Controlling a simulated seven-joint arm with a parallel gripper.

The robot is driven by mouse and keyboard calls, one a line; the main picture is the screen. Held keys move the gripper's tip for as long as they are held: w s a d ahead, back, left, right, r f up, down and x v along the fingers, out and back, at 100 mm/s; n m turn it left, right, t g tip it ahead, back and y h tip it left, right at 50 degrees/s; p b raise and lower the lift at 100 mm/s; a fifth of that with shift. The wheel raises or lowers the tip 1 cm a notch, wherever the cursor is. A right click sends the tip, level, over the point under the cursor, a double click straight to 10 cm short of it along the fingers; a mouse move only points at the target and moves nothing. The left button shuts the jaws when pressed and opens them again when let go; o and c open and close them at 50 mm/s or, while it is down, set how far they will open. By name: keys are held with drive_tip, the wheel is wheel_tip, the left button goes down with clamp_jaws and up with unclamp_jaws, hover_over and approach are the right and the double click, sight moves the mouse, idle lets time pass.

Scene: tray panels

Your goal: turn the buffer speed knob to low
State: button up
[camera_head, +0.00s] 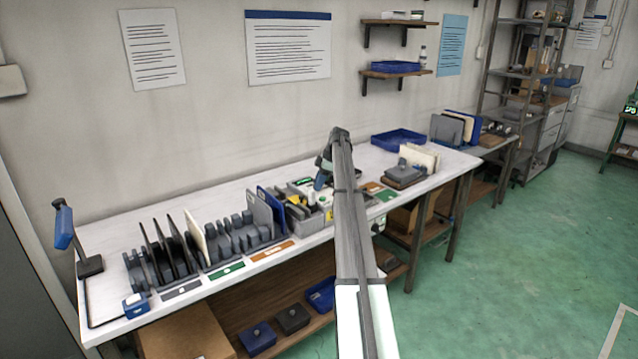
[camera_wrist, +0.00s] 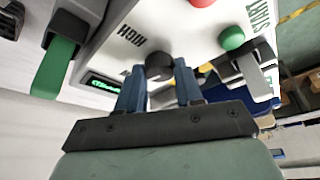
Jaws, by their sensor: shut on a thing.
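The dark round knob (camera_wrist: 159,66) sits on a white panel (camera_wrist: 120,32) in the wrist view. The word HIGH, seen upside down, is printed beside it on the left. My gripper (camera_wrist: 160,86) has its two blue fingers on either side of the knob and is shut on it. No pointer mark is readable on the knob, and no LOW label shows. In the head view my gripper (camera_head: 324,172) is over the middle of the bench, and my arm hides much of what lies beneath it.
A green button (camera_wrist: 231,38) marked START and a red button (camera_wrist: 201,2) are close to the knob. A green lever (camera_wrist: 54,66) and a small lit display (camera_wrist: 103,85) are at the left. On the bench (camera_head: 140,216), racks of panels (camera_head: 230,238) stand left of my arm; a blue tray (camera_head: 399,138) lies behind.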

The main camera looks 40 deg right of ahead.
drive_tip(key=shift+n+g, duration=0.4)
drive_tip(key=shift+n, duration=0.6)
drive_tip(key=o, duration=1)
drive_tip(key=v, duration=1.3)
drive_tip(key=shift+d+r, duration=0.3)
drive_tip(key=shift+d, duration=0.1)
drive_tip(key=shift+a, duration=0.1)
